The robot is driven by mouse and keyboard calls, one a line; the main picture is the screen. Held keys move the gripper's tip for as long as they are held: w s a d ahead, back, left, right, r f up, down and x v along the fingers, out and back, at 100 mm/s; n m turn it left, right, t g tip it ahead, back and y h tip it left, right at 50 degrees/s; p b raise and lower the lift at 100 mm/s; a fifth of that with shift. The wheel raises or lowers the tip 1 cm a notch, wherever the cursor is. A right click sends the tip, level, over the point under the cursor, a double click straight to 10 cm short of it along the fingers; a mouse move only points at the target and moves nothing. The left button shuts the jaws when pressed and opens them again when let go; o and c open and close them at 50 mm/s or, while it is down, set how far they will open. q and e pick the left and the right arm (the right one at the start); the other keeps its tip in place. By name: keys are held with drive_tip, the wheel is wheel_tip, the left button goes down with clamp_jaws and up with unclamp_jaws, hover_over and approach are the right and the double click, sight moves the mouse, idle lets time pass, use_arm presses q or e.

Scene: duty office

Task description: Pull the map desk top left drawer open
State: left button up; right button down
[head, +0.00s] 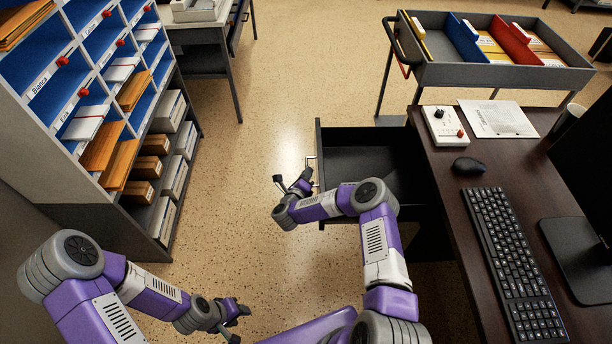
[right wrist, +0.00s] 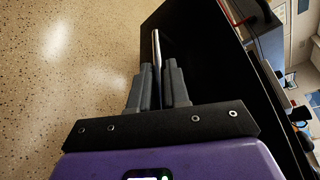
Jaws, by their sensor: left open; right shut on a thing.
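The drawer (head: 362,138) is a dark box standing well out from the left side of the dark brown desk (head: 445,170), and its inside looks empty. Its thin silver handle (head: 312,165) is on the front panel, which faces left. The handle also shows in the right wrist view (right wrist: 156,48). My right gripper (head: 306,183) is at the handle, with its fingers (right wrist: 157,82) shut on both sides of the bar. My right forearm hides part of the drawer. My left gripper (head: 238,312) is open and empty, low over the floor, apart from the desk.
A keyboard (head: 513,262), mouse (head: 468,166), control box (head: 443,125) and paper (head: 498,119) lie on the desk. A sorting shelf (head: 105,95) stands left. A trolley with folders (head: 490,72) stands behind the desk. Floor between shelf and drawer is clear.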

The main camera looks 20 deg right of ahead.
drive_tip(key=c, duration=1.2)
unclamp_jaws()
drive_tip(key=shift+p+v, duration=1.3)
drive_tip(key=shift+v, duration=2.5)
drive_tip(key=shift+r, duration=0.1)
